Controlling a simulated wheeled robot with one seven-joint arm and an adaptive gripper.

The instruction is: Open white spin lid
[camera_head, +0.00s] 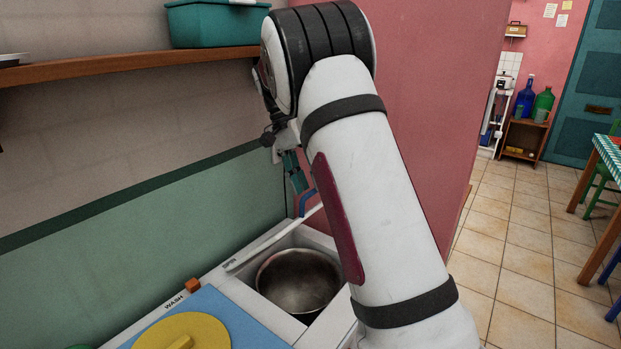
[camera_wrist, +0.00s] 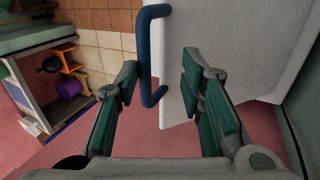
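The white spin lid (camera_head: 275,238) shows nearly edge-on in the head view. It is tilted up from the machine, and the round metal drum (camera_head: 298,282) shows beneath it. Its blue handle (camera_head: 307,198) is at the raised end. In the wrist view the lid is a white panel (camera_wrist: 225,45) with the blue handle (camera_wrist: 145,50) along its left edge. My gripper (camera_wrist: 160,82) has its teal fingers apart, with the handle's near end and the lid's corner between them in the picture. I cannot tell whether a finger touches them. In the head view my gripper (camera_head: 293,172) is partly hidden by my arm.
A blue panel marked WASH (camera_head: 230,318) with a yellow round piece (camera_head: 185,333) lies left of the drum. A wooden shelf (camera_head: 120,65) with a teal box (camera_head: 213,24) is above. A pink wall (camera_head: 440,100) stands behind my arm. Tiled floor (camera_head: 520,235) is open at right.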

